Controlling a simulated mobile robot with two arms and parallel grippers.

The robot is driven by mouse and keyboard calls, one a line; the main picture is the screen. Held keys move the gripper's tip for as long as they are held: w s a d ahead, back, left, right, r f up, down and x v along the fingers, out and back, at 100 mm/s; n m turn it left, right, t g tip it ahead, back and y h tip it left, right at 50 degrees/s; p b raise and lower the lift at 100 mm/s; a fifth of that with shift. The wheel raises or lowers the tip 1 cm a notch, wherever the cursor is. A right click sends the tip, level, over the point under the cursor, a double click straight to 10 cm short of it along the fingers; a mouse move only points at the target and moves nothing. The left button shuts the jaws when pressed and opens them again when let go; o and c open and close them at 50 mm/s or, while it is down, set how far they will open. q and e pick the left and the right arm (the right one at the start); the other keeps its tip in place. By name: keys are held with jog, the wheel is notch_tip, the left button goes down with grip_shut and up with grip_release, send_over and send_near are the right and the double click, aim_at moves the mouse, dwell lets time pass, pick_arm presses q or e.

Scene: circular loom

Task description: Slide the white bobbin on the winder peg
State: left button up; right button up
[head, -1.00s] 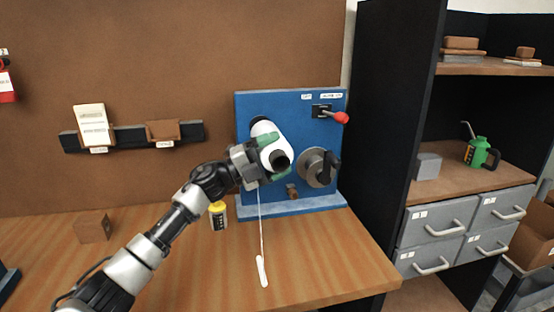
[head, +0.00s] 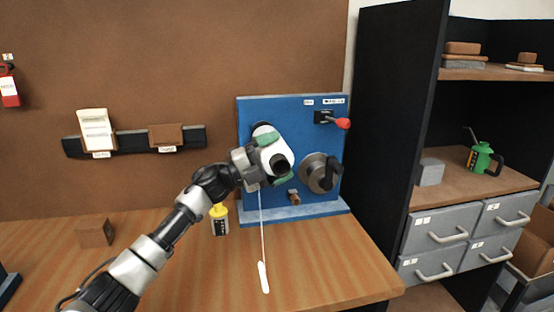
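The white bobbin (head: 279,152) with a dark hole in its near end is in front of the upper left of the blue winder panel (head: 288,113). My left gripper (head: 275,160) is shut around it, green finger pads above and below. A pale thread hangs from the bobbin down to a white strip (head: 263,277) near the table's front. The bobbin and gripper hide the peg; a dark round part (head: 262,127) shows just behind. I cannot tell how far the bobbin is on the peg. My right gripper is not in view.
The winder carries a red-knobbed lever (head: 343,123), a grey crank disc (head: 320,172) and a small brown knob (head: 293,197). A yellow-capped bottle (head: 219,219) stands left of it. A brown block (head: 95,232) is farther left. A dark shelf unit (head: 395,120) rises at right.

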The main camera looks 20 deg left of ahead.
pick_arm(q)
jog(key=shift+s+a+f, duration=0.2)
jog(key=shift+f, duration=0.05)
jog(key=shift+r+b+v, duration=0.2)
jog(key=shift+b+v, duration=1.55)
jog(key=shift+v, duration=3.35)
jog(key=shift+f, duration=0.1)
